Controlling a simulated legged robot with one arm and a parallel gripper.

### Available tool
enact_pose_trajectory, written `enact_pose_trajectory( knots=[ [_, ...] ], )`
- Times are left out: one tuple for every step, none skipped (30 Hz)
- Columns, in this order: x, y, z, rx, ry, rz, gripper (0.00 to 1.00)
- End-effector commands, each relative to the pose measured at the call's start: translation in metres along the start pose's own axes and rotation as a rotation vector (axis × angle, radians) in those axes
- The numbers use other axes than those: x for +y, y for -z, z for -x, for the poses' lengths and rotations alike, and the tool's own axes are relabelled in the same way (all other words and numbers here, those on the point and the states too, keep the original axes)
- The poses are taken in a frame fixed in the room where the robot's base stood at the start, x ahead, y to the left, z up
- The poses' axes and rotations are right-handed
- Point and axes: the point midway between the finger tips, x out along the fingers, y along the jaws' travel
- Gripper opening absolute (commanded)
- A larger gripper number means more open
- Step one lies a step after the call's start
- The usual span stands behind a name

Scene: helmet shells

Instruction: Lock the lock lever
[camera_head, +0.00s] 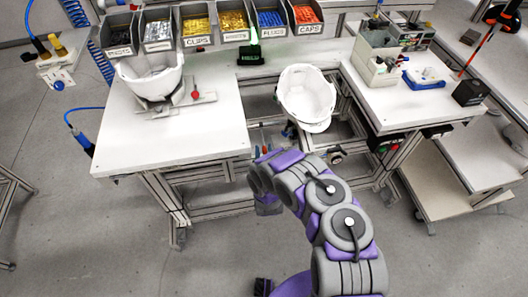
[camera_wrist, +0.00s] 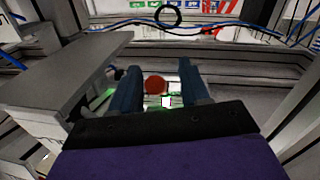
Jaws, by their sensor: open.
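A fixture with a red-knobbed lever (camera_head: 196,94) sits on the left white table, and I take it to be the lock lever. It is beside a white helmet shell (camera_head: 150,80) held in that fixture. My gripper (camera_wrist: 160,82) is open in the wrist view, with two dark fingers apart. A red round thing (camera_wrist: 155,85) shows between the fingers, farther off; I cannot tell whether it is the lever's knob. In the head view my arm's end is low in front of the gap between the tables, right of the lever, and its fingers are hard to make out.
The left table (camera_head: 215,135) has a bare front part. A second helmet shell (camera_head: 305,97) is in the gap between tables. Part bins (camera_head: 235,38) line the back. The right table (camera_head: 400,103) carries boxes. A grey slab (camera_wrist: 75,75) flanks the gripper's left in the wrist view.

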Motion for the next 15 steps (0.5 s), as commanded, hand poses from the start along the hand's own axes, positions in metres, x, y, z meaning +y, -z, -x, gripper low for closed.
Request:
enact_pose_trajectory(
  knots=[
    [0.0002, 0.0001, 0.0, 0.0, 0.0, 0.0, 0.45],
    [0.0004, -0.0001, 0.0003, -0.001, 0.0, 0.0, 0.45],
    [0.0008, 0.0, 0.0003, -0.001, 0.0, -0.001, 0.45],
    [0.0011, -0.0001, 0.0005, -0.001, 0.0, -0.001, 0.45],
    [0.0014, -0.0001, 0.0006, -0.001, 0.0, -0.002, 0.43],
    [0.0016, -0.0002, 0.0007, -0.001, 0.0, -0.002, 0.4],
    [0.0018, -0.0002, 0.0007, -0.001, 0.0, -0.002, 0.37],
    [0.0019, -0.0003, 0.0008, -0.001, 0.0, -0.002, 0.34],
    [0.0019, -0.0002, 0.0008, -0.001, 0.0, -0.003, 0.3],
    [0.0018, -0.0002, 0.0007, -0.001, 0.0, -0.002, 0.27],
    [0.0017, -0.0002, 0.0008, -0.001, 0.0, -0.002, 0.24],
    [0.0015, -0.0002, 0.0007, -0.001, 0.0, -0.002, 0.21],
    [0.0014, -0.0003, 0.0007, -0.001, 0.0, -0.002, 0.18],
    [0.0013, -0.0003, 0.0007, -0.001, 0.0, -0.001, 0.15],
    [0.0012, -0.0004, 0.0007, -0.001, -0.001, -0.001, 0.11]
  ],
)
